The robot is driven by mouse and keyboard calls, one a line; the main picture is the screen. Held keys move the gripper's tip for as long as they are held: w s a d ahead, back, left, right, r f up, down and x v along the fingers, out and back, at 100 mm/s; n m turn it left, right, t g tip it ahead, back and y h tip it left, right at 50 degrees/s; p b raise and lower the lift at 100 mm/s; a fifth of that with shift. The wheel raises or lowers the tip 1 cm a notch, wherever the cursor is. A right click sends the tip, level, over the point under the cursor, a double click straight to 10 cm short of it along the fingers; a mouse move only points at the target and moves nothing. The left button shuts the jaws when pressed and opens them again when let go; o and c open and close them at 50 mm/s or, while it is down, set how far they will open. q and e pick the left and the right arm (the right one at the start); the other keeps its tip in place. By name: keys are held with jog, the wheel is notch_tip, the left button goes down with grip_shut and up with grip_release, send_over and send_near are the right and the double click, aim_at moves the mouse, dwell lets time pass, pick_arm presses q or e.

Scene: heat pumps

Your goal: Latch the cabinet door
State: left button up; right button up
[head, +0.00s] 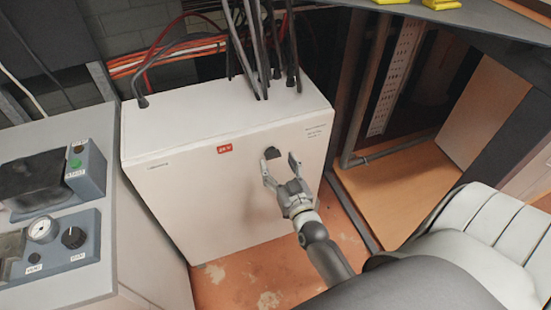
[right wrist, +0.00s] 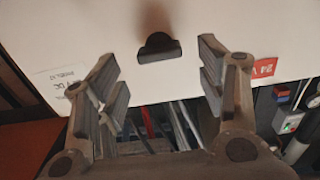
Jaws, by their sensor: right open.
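The white cabinet (head: 190,165) stands in the middle of the head view, its front door (head: 225,195) looking flush with the body. A small dark latch handle (head: 272,152) sits at the upper right of the door; in the right wrist view the latch handle (right wrist: 160,48) is between and beyond the fingertips. My right gripper (head: 278,168) is open in front of the latch handle, with one finger on each side; no contact is clear. In the right wrist view my right gripper (right wrist: 158,62) is empty. My left gripper is not in view.
Dark cables (head: 262,50) enter the cabinet top, with orange and red hoses behind. A grey unit with a gauge (head: 42,229) and knob stands at the left. A perforated metal strip (head: 397,75) and frame posts stand at the right. Worn orange floor (head: 240,280) lies below.

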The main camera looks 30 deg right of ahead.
jog(key=shift+x, duration=1.35)
jog(key=shift+c, duration=0.5)
jog(key=c, duration=0.9)
